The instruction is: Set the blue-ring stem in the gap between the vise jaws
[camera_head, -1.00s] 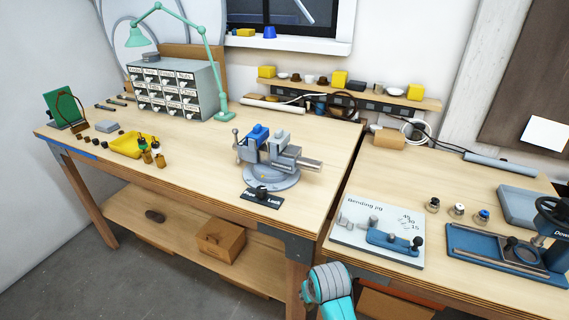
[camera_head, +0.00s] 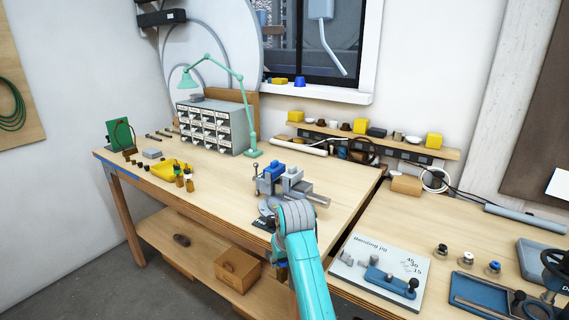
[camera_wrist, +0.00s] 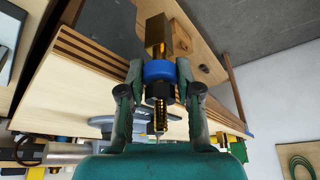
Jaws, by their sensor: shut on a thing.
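The blue-ring stem is a brass rod with a square block end (camera_wrist: 158,35), a blue ring and a threaded end. My gripper (camera_wrist: 158,88) is shut on it around the ring, seen in the wrist view. In the head view my arm mostly hides the gripper, low in front of the bench edge. The vise (camera_head: 290,186), with a blue jaw part (camera_head: 271,172) and a grey one, stands on the left bench beyond my arm, apart from the stem. My arm hides part of its round base. The gap between the jaws is hard to make out.
The black lock plate (camera_head: 263,223) is partly hidden by my arm. A yellow tray (camera_head: 168,169) with bottles lies to the left. A drawer cabinet (camera_head: 215,128) and green lamp (camera_head: 235,110) stand behind. The bending jig (camera_head: 365,262) is on the right bench.

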